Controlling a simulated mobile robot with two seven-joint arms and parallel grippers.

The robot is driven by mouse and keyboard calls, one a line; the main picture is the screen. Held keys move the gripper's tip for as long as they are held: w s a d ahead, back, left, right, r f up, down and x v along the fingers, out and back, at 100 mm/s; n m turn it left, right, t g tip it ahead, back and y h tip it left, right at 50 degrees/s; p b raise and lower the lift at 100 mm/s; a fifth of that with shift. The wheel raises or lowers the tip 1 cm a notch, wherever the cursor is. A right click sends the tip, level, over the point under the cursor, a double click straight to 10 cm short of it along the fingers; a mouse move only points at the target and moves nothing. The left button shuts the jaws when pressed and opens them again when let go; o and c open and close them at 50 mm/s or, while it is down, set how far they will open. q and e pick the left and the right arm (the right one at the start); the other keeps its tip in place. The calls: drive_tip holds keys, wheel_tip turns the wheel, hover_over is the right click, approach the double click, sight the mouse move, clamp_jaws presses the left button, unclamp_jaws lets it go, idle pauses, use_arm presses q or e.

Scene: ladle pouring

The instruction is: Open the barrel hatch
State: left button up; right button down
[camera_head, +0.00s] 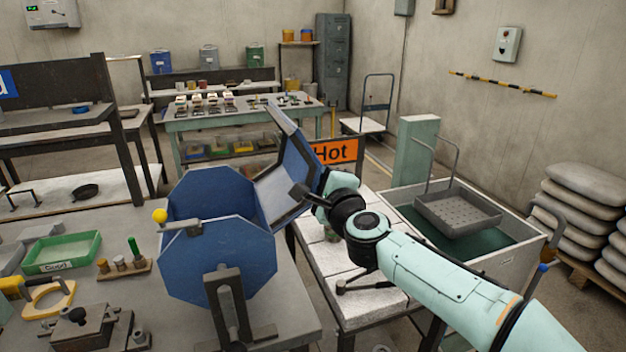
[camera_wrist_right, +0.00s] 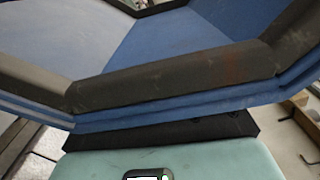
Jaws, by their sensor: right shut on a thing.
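The blue octagonal barrel (camera_head: 215,265) stands on the grey bench at the centre left. Its hatch (camera_head: 290,175) is a blue panel with a dark rim, swung out to the right of the barrel and standing tilted open. My right gripper (camera_head: 308,194) is at the hatch's right edge and is shut on it; the fingertips are mostly hidden. In the right wrist view the hatch's dark rim (camera_wrist_right: 180,75) and blue inside fill the upper part, just ahead of the gripper. My left gripper is not in view.
A lever with a yellow knob (camera_head: 160,215) is on the barrel's left. A green tray (camera_head: 62,252) and small tools lie to the left on the bench. An orange "Hot" sign (camera_head: 335,151) stands behind the hatch. A quench tank (camera_head: 500,255) with a basket is at right.

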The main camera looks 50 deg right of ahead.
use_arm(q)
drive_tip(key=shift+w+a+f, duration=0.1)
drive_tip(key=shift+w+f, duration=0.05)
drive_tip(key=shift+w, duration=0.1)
use_arm(e)
drive_tip(key=c, duration=1.2)
unclamp_jaws()
drive_tip(key=shift+o, duration=0.2)
drive_tip(key=shift+s, duration=0.15)
use_arm(q)
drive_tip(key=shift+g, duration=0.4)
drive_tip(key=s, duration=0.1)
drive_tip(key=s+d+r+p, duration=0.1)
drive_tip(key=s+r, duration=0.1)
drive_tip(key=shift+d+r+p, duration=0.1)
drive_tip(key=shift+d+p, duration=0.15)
drive_tip(key=shift+p, duration=0.1)
use_arm(e)
drive_tip(key=v, duration=1.3)
drive_tip(key=shift+s, duration=0.15)
